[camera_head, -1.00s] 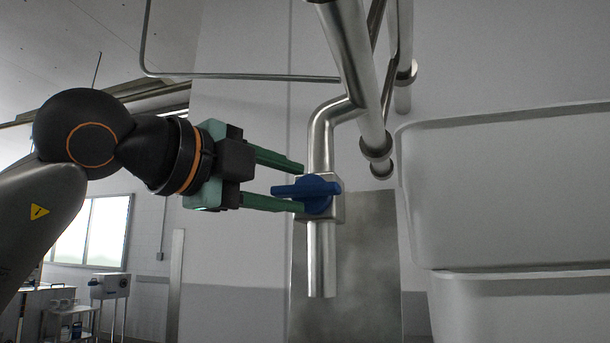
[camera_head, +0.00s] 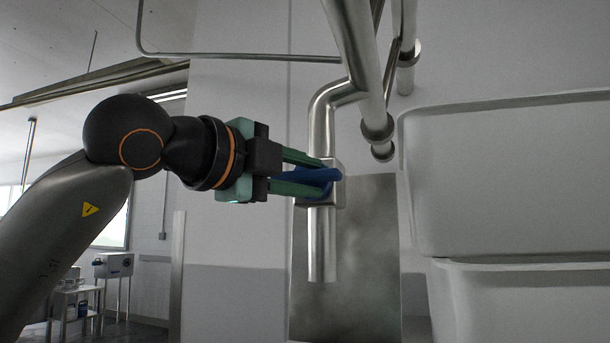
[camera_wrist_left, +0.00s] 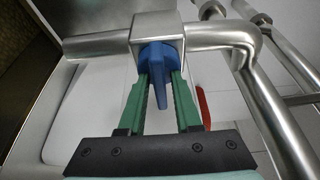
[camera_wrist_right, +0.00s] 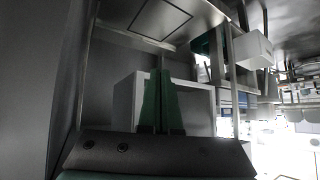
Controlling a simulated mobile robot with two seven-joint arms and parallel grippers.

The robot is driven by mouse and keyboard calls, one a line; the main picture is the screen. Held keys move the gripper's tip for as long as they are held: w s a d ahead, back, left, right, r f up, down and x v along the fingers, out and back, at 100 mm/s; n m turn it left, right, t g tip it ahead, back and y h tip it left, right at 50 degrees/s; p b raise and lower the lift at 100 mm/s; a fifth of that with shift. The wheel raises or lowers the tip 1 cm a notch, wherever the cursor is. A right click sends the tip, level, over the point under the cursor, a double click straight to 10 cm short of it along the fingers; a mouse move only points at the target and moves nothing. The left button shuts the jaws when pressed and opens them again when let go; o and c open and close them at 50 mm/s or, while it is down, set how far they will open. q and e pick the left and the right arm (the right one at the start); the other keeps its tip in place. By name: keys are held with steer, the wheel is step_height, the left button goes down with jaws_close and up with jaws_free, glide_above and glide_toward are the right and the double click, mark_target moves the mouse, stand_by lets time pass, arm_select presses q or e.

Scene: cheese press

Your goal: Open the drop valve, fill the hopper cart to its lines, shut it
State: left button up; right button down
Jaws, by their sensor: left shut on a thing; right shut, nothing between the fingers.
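The drop valve is a steel block (camera_head: 338,200) on a vertical steel pipe with a blue handle (camera_head: 318,182). The handle points left, across the pipe. My left gripper (camera_head: 318,177) is shut on the blue handle, its green fingers on either side. In the left wrist view the handle (camera_wrist_left: 158,85) lies between the fingers. The pipe's open lower end (camera_head: 322,272) hangs below the valve, with no flow visible from it. My right gripper (camera_wrist_right: 163,85) shows only in the right wrist view, its fingers together and empty. I cannot identify the hopper cart for certain.
Large pale tubs (camera_head: 510,180) stand stacked at the right. Steel pipes (camera_head: 370,90) run down from the top, close to the valve. A metal panel (camera_head: 365,260) is behind the pipe. A small cart with equipment (camera_head: 75,300) stands far left.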

arm_select(q)
steer(key=shift+m, duration=0.3)
jaws_close()
steer(key=m+y+p, duration=0.1)
steer(key=m, duration=0.2)
steer(key=shift+g, duration=0.4)
steer(key=shift+m+y+p, duration=0.6)
steer(key=shift+m+y, duration=0.1)
steer(key=shift+m, duration=0.3)
steer(key=shift+f+g, duration=0.1)
steer(key=shift+g, duration=0.2)
steer(key=o, duration=0.7)
jaws_free()
steer(key=shift+s, duration=0.1)
steer(key=b+v, duration=0.3)
steer(key=v, duration=0.9)
steer(key=shift+s+a, duration=0.1)
steer(key=shift+s, duration=0.1)
